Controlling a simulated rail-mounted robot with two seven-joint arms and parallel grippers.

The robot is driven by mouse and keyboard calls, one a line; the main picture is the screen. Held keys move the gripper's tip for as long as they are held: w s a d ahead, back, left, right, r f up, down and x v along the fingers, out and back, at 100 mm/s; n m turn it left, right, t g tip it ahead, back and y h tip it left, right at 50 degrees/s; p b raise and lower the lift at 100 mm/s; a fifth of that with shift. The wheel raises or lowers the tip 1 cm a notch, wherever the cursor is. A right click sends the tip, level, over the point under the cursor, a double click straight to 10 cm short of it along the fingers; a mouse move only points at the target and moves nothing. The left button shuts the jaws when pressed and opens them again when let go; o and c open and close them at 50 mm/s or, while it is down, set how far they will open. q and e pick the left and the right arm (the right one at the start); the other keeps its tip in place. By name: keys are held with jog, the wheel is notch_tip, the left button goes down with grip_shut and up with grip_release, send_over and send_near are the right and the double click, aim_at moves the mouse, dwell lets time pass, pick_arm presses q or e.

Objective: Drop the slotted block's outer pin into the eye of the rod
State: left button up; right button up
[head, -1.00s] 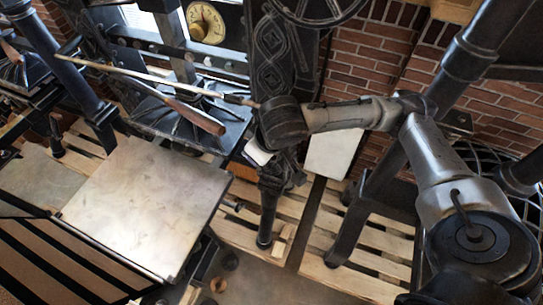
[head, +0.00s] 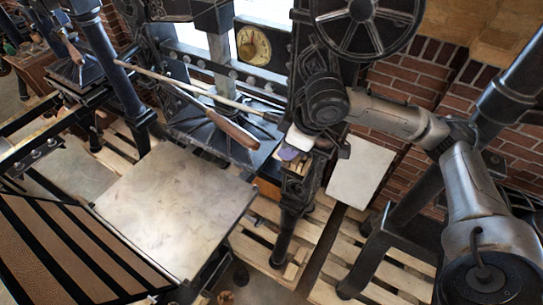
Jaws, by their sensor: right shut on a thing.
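My right gripper (head: 293,153) is at the end of the arm from the right, beside the dark press column. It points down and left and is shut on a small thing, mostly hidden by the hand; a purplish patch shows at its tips. A long pale rod (head: 180,84) runs from upper left down to the dark column near my right wrist. Its right end is close to the hand; I cannot make out the eye. The slotted block and its outer pin cannot be told apart from the dark ironwork. My left gripper is not in view.
A pale flat plate (head: 175,210) lies on the press bed at front left. A wooden handle (head: 225,127) juts out left of the hand. A spoked wheel (head: 365,25) is above. Wooden pallets (head: 395,265) and a brick wall (head: 440,85) lie to the right.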

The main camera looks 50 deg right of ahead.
jog(key=s+d+r+n+g+y+p, duration=0.2)
jog(key=d+r+n, duration=0.5)
jog(key=d+r, duration=0.4)
jog(key=shift+s+d+r, duration=0.15)
jog(key=shift+s+d, duration=0.1)
jog(key=shift+s, duration=0.4)
jog(key=shift+f+b, duration=2.1)
jog(key=shift+b, duration=0.1)
jog(key=shift+f, duration=0.1)
jog(key=shift+f+b, duration=0.4)
jog(key=shift+f, duration=0.15)
